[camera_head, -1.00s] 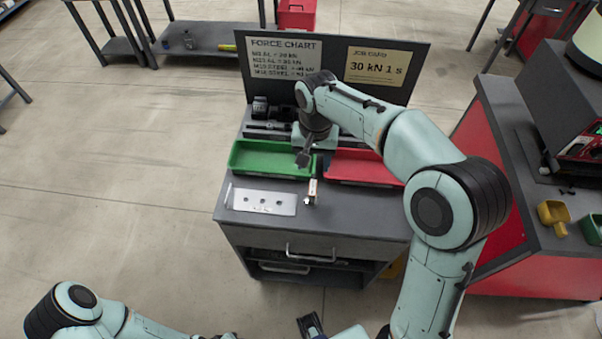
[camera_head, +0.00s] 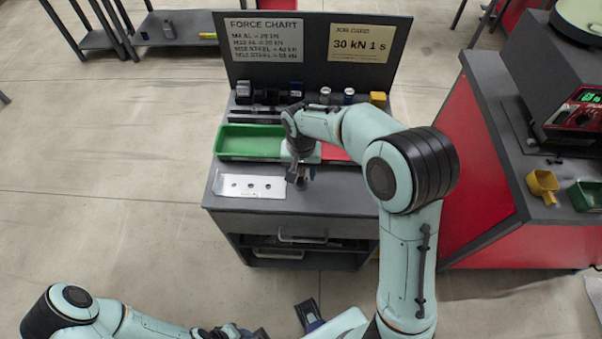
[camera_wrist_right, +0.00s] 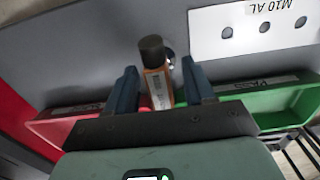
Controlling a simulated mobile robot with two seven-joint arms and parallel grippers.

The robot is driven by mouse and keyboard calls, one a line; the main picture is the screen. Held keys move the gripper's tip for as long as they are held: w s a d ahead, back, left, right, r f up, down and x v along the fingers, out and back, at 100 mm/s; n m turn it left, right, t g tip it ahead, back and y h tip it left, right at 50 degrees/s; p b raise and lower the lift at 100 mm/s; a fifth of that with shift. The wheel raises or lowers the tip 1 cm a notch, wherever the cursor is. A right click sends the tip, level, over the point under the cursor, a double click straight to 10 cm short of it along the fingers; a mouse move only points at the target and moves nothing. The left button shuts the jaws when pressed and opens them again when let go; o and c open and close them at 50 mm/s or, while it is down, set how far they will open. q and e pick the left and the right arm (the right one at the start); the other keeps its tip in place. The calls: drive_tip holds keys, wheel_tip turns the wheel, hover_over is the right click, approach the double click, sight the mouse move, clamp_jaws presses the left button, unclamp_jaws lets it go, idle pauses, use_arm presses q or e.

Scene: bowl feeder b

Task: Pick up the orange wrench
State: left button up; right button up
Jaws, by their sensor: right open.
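The orange wrench (camera_wrist_right: 157,88) shows in the right wrist view as an orange body with a dark cylindrical end and a barcode label. It lies between the two blue fingers of my right gripper (camera_wrist_right: 159,72), with a gap on each side. The lower part of the wrench is hidden behind the gripper's front edge. In the head view my right gripper (camera_head: 299,182) is low over the grey bench top, just right of the white plate, and largely covers the wrench. My left gripper (camera_head: 228,332) is at the bottom edge, partly cut off; its jaws are unclear.
A white plate with holes (camera_head: 251,187) lies left of the gripper. A green tray (camera_head: 228,157) and a red tray (camera_head: 335,153) stand behind it. Several small items line the back shelf below the sign panel (camera_head: 313,68). A red-sided bench (camera_head: 482,165) stands at right.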

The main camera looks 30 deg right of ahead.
drive_tip(key=shift+f, duration=0.35)
clamp_jaws()
drive_tip(key=shift+r, duration=0.2)
